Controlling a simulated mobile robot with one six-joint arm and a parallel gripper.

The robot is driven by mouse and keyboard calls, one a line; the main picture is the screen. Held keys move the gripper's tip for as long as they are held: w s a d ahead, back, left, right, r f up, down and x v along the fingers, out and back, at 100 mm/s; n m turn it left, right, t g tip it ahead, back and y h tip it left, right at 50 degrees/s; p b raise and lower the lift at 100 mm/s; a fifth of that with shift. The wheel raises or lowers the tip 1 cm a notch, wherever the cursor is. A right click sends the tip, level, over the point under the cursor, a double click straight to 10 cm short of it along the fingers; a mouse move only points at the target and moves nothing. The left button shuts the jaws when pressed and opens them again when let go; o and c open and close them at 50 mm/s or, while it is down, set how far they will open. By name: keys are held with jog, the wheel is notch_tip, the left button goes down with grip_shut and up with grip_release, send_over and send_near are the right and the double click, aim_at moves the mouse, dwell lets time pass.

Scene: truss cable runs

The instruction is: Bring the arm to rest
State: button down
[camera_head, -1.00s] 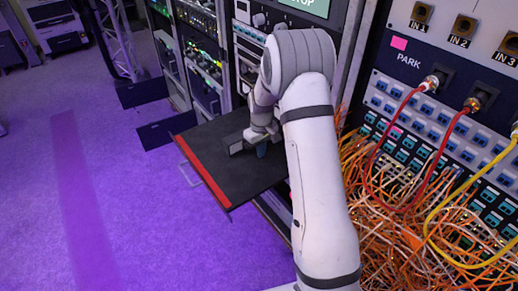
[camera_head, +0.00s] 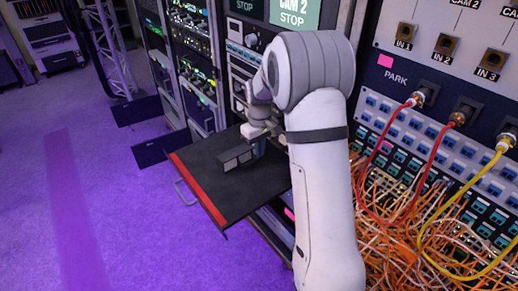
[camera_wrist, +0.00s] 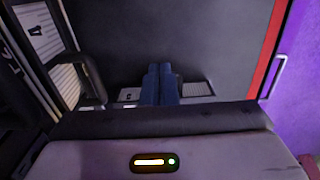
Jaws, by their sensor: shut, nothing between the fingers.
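My white arm reaches from the bottom of the head view toward the rack. My gripper (camera_head: 258,148) hangs over a pulled-out black drawer shelf (camera_head: 215,195) with a red front edge. In the wrist view, the two blue-grey fingers (camera_wrist: 160,84) lie side by side, pressed together, with nothing between them. The dark shelf surface (camera_wrist: 180,45) fills the space behind them. Whether the fingertips touch the shelf cannot be told. Part of the shelf is hidden behind my arm.
A patch panel (camera_head: 440,95) at right carries red and yellow cables (camera_head: 433,165) from its PARK row, above tangled orange cables (camera_head: 400,235). Equipment racks (camera_head: 190,65) stand behind the shelf. A green screen (camera_head: 293,13) reads CAM 2 STOP. Purple floor (camera_head: 130,220) is open at left.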

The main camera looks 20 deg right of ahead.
jog(key=s+a+r+m+t+p, duration=0.1)
jog(key=s+a+r+m+p, duration=0.2)
jog(key=s+r, duration=1.15)
jog(key=s+r+m+t+p, duration=0.1)
jog(key=s+r+p, duration=0.2)
jog(key=s, duration=1.2)
jog(key=shift+s+a+t, duration=0.15)
jog(key=shift+a+t, duration=0.15)
jog(key=shift+a, duration=0.15)
